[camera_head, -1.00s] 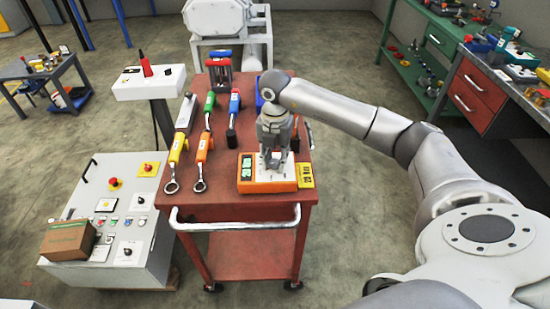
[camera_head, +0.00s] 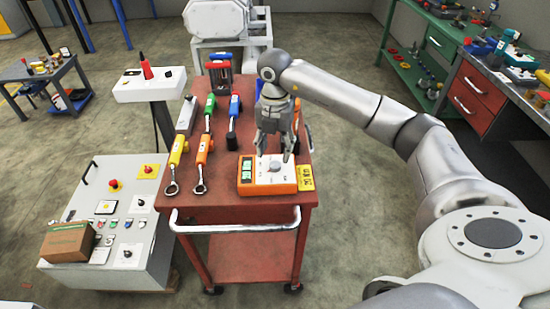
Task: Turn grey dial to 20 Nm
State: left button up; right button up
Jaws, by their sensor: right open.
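The orange tester box (camera_head: 268,189) sits on the front right of the red cart (camera_head: 225,205). It has a white top face, a green display (camera_head: 247,168) on its left side and a small grey dial (camera_head: 274,166) on the white face. A yellow label (camera_head: 306,177) is at its right edge. My right gripper (camera_head: 274,155) points down just above the back of the box, fingers spread on either side of the dial in the picture. It holds nothing. I cannot tell whether a finger touches the dial. The display's reading is too small to make out. My left gripper is not in view.
Wrenches with yellow, orange, green and blue handles (camera_head: 202,150) lie on the cart left of the box. A grey control console (camera_head: 110,215) with a cardboard box (camera_head: 68,241) stands left of the cart. A green workbench (camera_head: 425,65) is at the back right.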

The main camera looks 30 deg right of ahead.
aim_at(275, 165)
notch_tip(275, 165, up, 7)
dwell(0.3)
jog(key=shift+f, duration=0.1)
dwell(0.4)
